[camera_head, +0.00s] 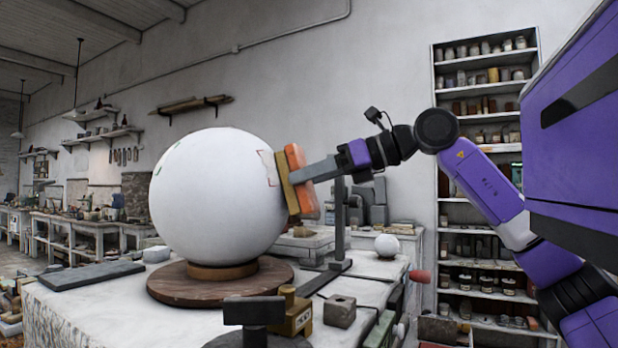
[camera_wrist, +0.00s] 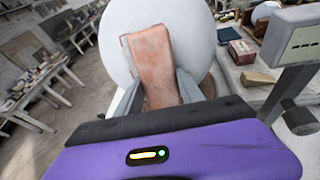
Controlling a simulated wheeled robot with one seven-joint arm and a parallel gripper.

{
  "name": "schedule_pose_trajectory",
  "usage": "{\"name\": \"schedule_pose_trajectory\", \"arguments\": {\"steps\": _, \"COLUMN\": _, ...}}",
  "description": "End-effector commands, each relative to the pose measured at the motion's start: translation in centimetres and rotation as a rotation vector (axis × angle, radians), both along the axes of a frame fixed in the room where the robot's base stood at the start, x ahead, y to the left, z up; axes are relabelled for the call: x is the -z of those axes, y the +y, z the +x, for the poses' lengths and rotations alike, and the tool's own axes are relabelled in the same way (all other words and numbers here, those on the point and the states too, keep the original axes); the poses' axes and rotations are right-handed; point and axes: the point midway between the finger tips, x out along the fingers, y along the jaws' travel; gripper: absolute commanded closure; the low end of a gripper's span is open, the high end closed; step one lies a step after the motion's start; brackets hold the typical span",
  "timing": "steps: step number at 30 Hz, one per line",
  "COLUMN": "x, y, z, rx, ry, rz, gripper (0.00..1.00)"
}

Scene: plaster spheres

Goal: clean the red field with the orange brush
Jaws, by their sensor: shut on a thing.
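A large white plaster sphere (camera_head: 210,195) stands on a round wooden base (camera_head: 175,288) on the worktable. The red field (camera_head: 267,168) shows as a thin red outline on the sphere's right side, and part of its outline also shows in the wrist view (camera_wrist: 126,50). My gripper (camera_head: 312,172) is shut on the orange brush (camera_head: 303,190), with a finger on each side of it in the wrist view (camera_wrist: 155,65). The brush's tan face is against or very close to the sphere beside the red outline; contact is hard to tell. The brush hides part of the field.
A dark slab (camera_head: 92,275) lies at the table's left. A brass-coloured block (camera_head: 292,312) and a grey block (camera_head: 340,311) sit at the front. A dark metal stand (camera_head: 339,225) rises behind the brush. A small white sphere (camera_head: 387,245) is farther right.

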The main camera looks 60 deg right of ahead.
Motion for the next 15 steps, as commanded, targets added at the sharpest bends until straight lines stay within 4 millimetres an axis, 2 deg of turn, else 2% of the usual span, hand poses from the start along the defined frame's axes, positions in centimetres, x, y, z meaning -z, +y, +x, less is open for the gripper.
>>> {"name": "schedule_pose_trajectory", "arguments": {"steps": 9, "x": -2.0, "y": 0.0, "z": 0.5, "rx": -0.002, "ry": 0.0, "rz": -0.002, "gripper": 1.0}}
{"name": "schedule_pose_trajectory", "arguments": {"steps": 15, "x": -2.4, "y": 0.0, "z": 0.6, "rx": -0.001, "ry": -0.001, "rz": -0.001, "gripper": 1.0}}
